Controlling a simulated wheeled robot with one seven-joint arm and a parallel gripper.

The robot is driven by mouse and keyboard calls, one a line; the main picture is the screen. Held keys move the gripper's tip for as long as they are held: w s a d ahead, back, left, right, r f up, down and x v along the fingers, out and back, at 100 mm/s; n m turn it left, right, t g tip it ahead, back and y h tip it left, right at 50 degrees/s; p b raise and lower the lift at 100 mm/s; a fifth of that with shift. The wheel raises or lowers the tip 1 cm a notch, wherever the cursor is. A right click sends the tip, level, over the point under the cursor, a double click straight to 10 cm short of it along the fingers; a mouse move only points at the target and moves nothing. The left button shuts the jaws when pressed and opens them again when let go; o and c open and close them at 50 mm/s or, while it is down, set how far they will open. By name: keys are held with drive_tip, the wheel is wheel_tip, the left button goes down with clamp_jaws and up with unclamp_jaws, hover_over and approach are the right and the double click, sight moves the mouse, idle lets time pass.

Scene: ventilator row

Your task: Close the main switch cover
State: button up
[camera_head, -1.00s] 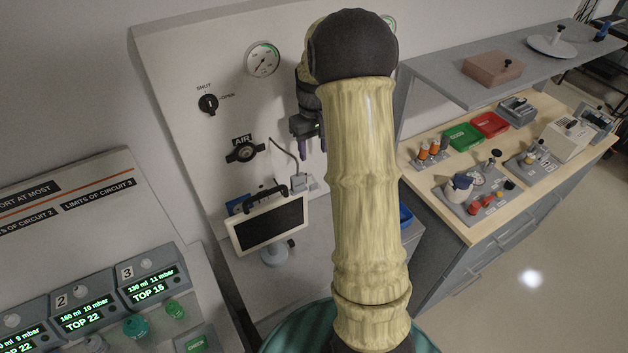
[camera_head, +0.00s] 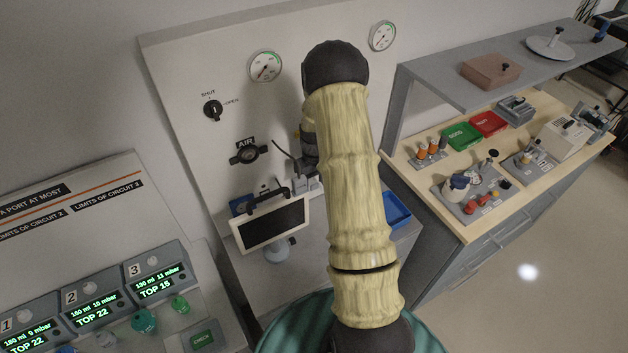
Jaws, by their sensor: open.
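I cannot make out the main switch cover for certain; my arm hides part of the wall panel. A small grey fitting (camera_head: 306,183) with a dark cable shows on the panel, just left of my arm and partly covered by it. My gripper (camera_head: 311,160) is mostly hidden behind my arm, in front of the panel and close above this fitting in the picture. Its fingertips do not show clearly. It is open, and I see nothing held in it. Whether it touches anything cannot be told.
A tilted screen (camera_head: 271,222) stands left of my arm, below the AIR valve (camera_head: 244,152) and a SHUT/OPEN knob (camera_head: 213,109). A blue tray (camera_head: 396,210) lies right of my arm. A shelf (camera_head: 440,78) overhangs the bench at right. Floor at far right is clear.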

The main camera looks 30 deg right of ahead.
drive_tip(key=shift+s+r, duration=0.1)
drive_tip(key=shift+s, duration=0.05)
drive_tip(key=c, duration=1)
